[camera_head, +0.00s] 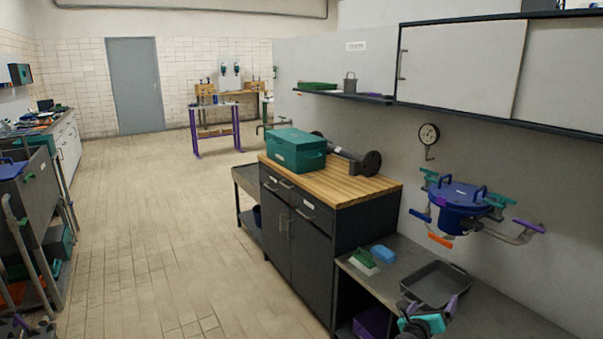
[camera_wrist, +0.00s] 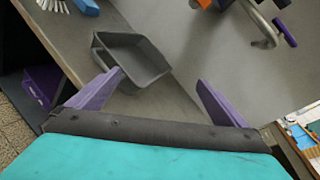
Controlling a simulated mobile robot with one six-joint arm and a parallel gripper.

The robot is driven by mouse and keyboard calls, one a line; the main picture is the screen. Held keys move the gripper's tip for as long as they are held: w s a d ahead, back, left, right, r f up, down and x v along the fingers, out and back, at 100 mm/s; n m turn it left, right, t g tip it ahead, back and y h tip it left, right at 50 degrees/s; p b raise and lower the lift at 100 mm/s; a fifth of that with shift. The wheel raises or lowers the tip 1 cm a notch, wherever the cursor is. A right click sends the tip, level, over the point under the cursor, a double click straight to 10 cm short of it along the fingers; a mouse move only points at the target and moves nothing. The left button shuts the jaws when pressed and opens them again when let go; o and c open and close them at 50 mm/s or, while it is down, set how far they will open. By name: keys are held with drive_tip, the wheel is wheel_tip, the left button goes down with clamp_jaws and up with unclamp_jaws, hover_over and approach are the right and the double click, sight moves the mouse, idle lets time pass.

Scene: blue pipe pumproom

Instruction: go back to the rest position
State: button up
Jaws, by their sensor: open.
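My gripper (camera_wrist: 152,92) is open in the wrist view, its two purple fingers spread wide with nothing between them. Below it in that view lies a grey counter with a dark grey tray (camera_wrist: 150,47), close past the left fingertip. In the head view my gripper (camera_head: 430,310) shows at the lower right, in front of the counter and near the tray (camera_head: 436,285). The tray looks empty. Part of my arm is cut off by the bottom edge of the head view.
A green-and-white brush (camera_head: 364,261) and a blue block (camera_head: 383,254) lie left of the tray. A blue vessel with pipes (camera_head: 461,206) juts from the wall above. A wood-topped cabinet (camera_head: 340,183) carries a teal toolbox (camera_head: 296,150). The tiled floor (camera_head: 150,230) is clear.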

drive_tip(key=s+a+f+n+g+y+p, duration=0.1)
drive_tip(key=s+a+f+n+y, duration=0.1)
drive_tip(key=a+f+n+y, duration=0.5)
drive_tip(key=s+a+f+n+y+p, duration=0.1)
drive_tip(key=s+a+f+n+y, duration=0.15)
drive_tip(key=a+f+n, duration=0.75)
drive_tip(key=s+a+f+n+g+y+p, duration=0.1)
drive_tip(key=s+a+f+n+g+y, duration=0.35)
drive_tip(key=s+a+f, duration=0.9)
drive_tip(key=s+f+n+g+h, duration=0.2)
drive_tip(key=s+f+n+g, duration=0.3)
drive_tip(key=s, duration=0.6)
drive_tip(key=s+d+r+n+g+h, duration=0.1)
drive_tip(key=s+d+n+g, duration=0.1)
drive_tip(key=s+n, duration=0.3)
drive_tip(key=s+d+r+n+g+h, duration=0.1)
drive_tip(key=s+d+n+g, duration=0.2)
drive_tip(key=s, duration=0.7)
drive_tip(key=shift+s+r+n+g, duration=0.15)
drive_tip(key=shift+s+n+g, duration=0.15)
drive_tip(key=shift+n+g, duration=0.8)
